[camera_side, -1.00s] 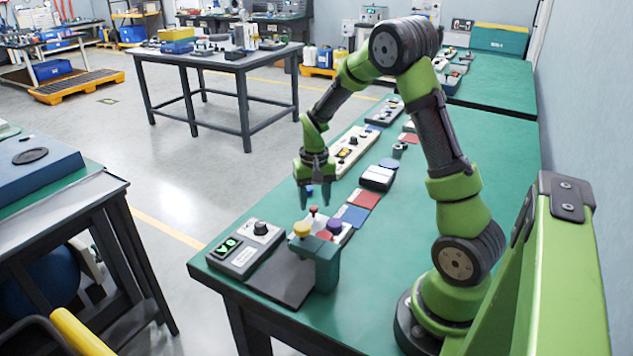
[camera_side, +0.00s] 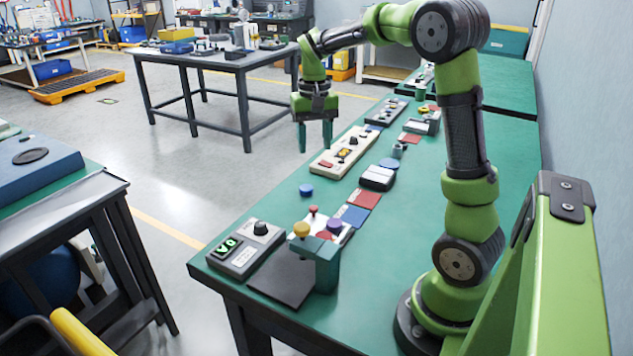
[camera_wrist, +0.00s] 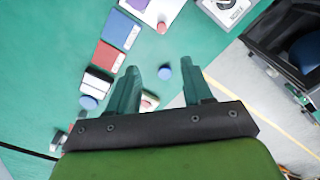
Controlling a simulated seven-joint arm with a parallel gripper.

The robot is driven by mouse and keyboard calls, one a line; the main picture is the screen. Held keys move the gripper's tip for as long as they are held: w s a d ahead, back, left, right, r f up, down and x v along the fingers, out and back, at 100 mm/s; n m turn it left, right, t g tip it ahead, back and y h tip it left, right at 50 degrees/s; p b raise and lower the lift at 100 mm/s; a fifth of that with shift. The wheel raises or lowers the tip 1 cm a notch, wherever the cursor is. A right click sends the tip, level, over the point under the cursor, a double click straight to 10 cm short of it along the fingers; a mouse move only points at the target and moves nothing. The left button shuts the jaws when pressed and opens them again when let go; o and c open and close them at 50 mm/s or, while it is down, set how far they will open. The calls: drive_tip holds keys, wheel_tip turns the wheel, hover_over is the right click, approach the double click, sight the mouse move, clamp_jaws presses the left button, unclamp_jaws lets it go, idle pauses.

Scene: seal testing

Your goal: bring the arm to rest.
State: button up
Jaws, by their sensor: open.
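My gripper (camera_side: 316,137) is open and empty. It hangs in the air over the far left edge of the green bench (camera_side: 420,220), fingers pointing down. In the wrist view my gripper (camera_wrist: 162,88) shows two green fingers spread apart with nothing held between them. A small blue cap (camera_side: 306,190) lies on the bench below and nearer than the gripper. The same blue cap shows in the wrist view (camera_wrist: 164,73), beyond the fingertips and apart from them.
A teal stand (camera_side: 327,268) with yellow, red and purple knobs is near the bench's front. A grey device with a green display (camera_side: 237,250) sits left of it. Red and blue pads (camera_side: 354,215) and a long control panel (camera_side: 342,152) lie along the bench.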

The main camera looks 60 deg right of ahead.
drive_tip(key=s+a+r+n+t+y, duration=0.1)
drive_tip(key=s+a+r+n+t, duration=0.1)
drive_tip(key=s+a, duration=0.4)
drive_tip(key=s+a+r+n+t+y, duration=0.1)
drive_tip(key=s+a+n+t, duration=0.2)
drive_tip(key=a, duration=1.1)
drive_tip(key=s+t, duration=0.2)
drive_tip(key=s, duration=0.1)
drive_tip(key=shift+s+r, duration=0.35)
